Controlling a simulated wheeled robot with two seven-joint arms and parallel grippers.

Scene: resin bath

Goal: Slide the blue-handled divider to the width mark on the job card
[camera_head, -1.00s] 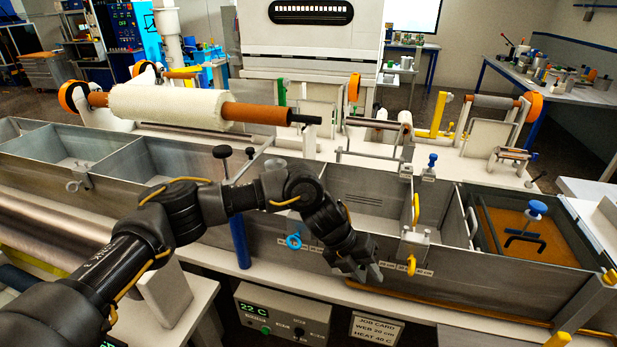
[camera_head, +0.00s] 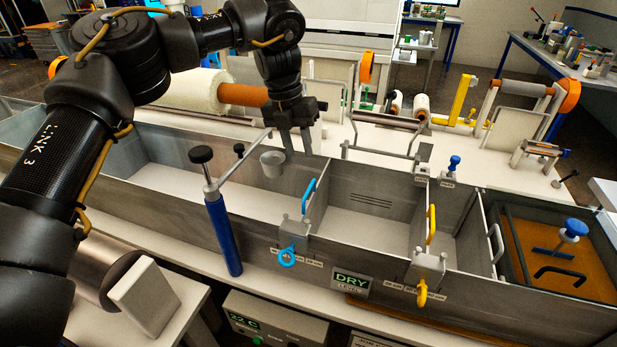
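The blue-handled divider (camera_head: 318,215) stands across the trough, with its blue bar handle (camera_head: 309,192) on top and a blue ring (camera_head: 287,257) at the front wall. Small width labels, too small to read surely, flank the ring. My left gripper (camera_head: 298,153) points down above the trough's back side, behind and left of the blue handle. Its two fingers are apart with nothing between them. The job card (camera_head: 370,342) is cut off at the bottom edge; a second earlier it read "WEB 20 cm". My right gripper is out of view.
A yellow-handled divider (camera_head: 432,232) stands to the right. A blue post (camera_head: 222,235) with a black-knobbed arm holds a small cup (camera_head: 272,163) over the trough, close to my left gripper. A "DRY LEVEL" sign (camera_head: 351,284) hangs on the front wall.

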